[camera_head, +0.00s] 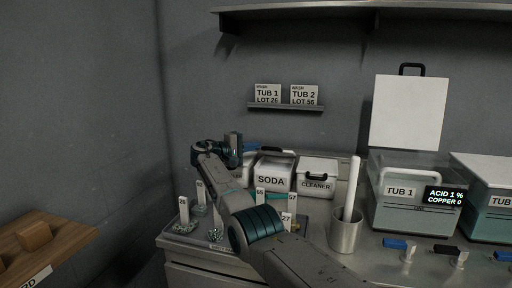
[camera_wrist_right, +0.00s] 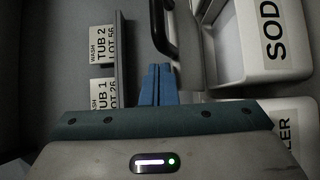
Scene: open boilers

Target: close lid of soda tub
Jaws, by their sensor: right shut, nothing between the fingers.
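The soda tub (camera_head: 272,180) is a white box labelled SODA, on the bench left of the cleaner tub. It also shows at the right of the wrist view (camera_wrist_right: 272,60). Its lid has a dark handle (camera_head: 276,150), which shows near the top of the wrist view (camera_wrist_right: 164,25). The lid appears raised at the back of the tub; its exact angle is unclear. My right gripper (camera_head: 250,147) is behind and left of the tub's top. Its blue fingers (camera_wrist_right: 158,72) are shut and empty, close beside the handle, with no clear contact. My left gripper is out of view.
The closed cleaner tub (camera_head: 317,178) stands right of the soda tub. Numbered tags (camera_head: 184,212) and a metal cup (camera_head: 346,232) stand in front. Tub 1 (camera_head: 405,205) has its lid (camera_head: 408,112) upright. A small sign ledge (camera_head: 286,107) is on the wall above.

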